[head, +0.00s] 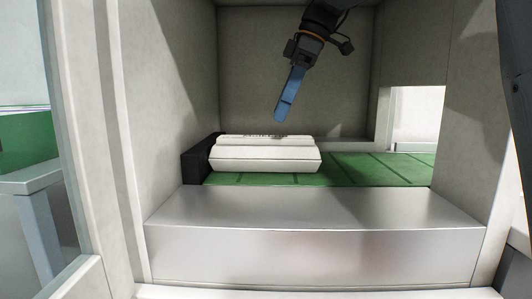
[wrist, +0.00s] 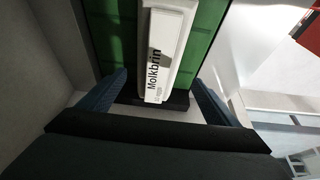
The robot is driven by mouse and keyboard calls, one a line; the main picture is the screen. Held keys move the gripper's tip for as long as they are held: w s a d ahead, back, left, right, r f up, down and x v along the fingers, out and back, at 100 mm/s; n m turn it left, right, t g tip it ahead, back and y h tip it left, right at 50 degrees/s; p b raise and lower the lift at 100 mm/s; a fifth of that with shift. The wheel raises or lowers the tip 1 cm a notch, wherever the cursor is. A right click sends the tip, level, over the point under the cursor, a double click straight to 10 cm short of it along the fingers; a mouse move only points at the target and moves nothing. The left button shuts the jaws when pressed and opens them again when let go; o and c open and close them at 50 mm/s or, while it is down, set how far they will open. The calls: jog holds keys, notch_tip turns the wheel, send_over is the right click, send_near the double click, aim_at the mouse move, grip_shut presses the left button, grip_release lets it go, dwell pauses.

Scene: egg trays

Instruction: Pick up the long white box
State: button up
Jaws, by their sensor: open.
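The long white box (head: 264,159) lies on a green surface inside a pale recess in the head view. Its left end is against a black block. In the wrist view the box (wrist: 165,60) shows its printed top, with the word "Molkbrin" readable, and it runs up and out of the frame. My gripper (head: 280,118) hangs above the box, pointing down, apart from it in the head view. In the wrist view my gripper (wrist: 162,84) has its two blue fingers apart, one on each side of the box's near end. Nothing is held.
The green surface (head: 375,168) is clear to the right of the box. A black block (head: 196,160) stands at its left end. A metallic ledge (head: 315,210) runs along the front. Pale walls enclose the sides and back, with an opening (head: 417,115) at the right.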

aim_at(266, 137)
jog(key=b+x, duration=0.1)
jog(key=x, duration=0.2)
jog(key=b+x, duration=0.2)
jog(key=x, duration=0.2)
jog(key=shift+w+a+r, duration=0.1)
jog(key=shift+w+a, duration=0.1)
jog(key=shift+a, duration=0.2)
jog(key=shift+r, duration=0.1)
grip_shut()
